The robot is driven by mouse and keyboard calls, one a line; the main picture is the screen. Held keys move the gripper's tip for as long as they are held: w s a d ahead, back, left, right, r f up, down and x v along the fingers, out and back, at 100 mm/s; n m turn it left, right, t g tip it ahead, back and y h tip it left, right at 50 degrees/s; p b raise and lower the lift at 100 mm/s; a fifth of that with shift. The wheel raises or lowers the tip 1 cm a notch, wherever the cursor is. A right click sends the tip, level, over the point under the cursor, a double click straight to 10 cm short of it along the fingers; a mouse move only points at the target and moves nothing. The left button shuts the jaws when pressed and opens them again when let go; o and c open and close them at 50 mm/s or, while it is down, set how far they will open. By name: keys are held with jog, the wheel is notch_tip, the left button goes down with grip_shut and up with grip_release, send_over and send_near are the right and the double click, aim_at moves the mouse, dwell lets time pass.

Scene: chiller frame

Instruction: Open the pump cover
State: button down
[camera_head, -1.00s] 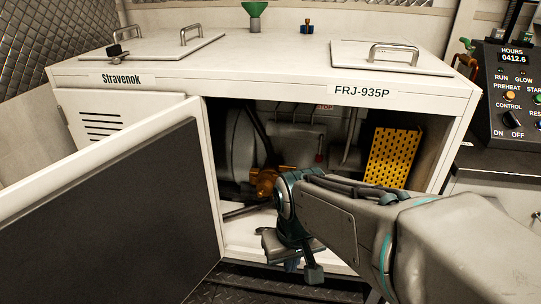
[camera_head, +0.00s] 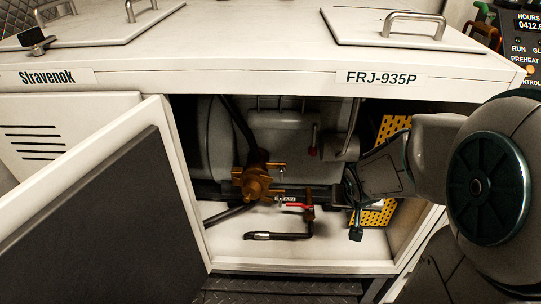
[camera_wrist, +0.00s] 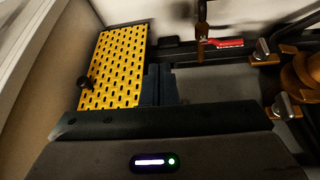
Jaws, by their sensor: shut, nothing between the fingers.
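The brass pump (camera_head: 256,181) sits inside the open cabinet, left of my gripper, with side handles on its front; which part is its cover I cannot tell. In the wrist view the pump (camera_wrist: 304,72) is partly cut off at the right edge, with metal-tipped handles beside it. My gripper (camera_head: 347,192) is inside the cabinet opening, right of the pump and in front of the yellow perforated panel (camera_head: 393,126). In the wrist view my gripper (camera_wrist: 160,73) is shut and empty, with the yellow panel (camera_wrist: 115,62) to its left.
A red-handled valve (camera_head: 297,206) on a bent pipe stands between pump and gripper. The cabinet door (camera_head: 100,210) stands open at left. The cabinet floor (camera_head: 330,250) is largely clear in front. The right cabinet wall (camera_wrist: 50,75) is close to my arm.

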jog(key=w+a+f+t+y, duration=0.1)
jog(key=w+f+t+y, duration=0.1)
jog(key=w+f, duration=0.3)
jog(key=m+t+y+b, duration=0.4)
jog(key=m+y, duration=0.2)
jog(key=y, duration=0.8)
send_near(249, 193)
jog(key=w+d+f, duration=0.2)
jog(key=w+d, duration=0.1)
jog(key=d, duration=0.2)
jog(key=b+x, duration=0.2)
jog(key=x, duration=0.5)
jog(key=shift+w+a, duration=0.2)
jog(key=shift+a, duration=0.1)
jog(key=shift+x, duration=0.75)
jog(key=shift+w+r, duration=0.1)
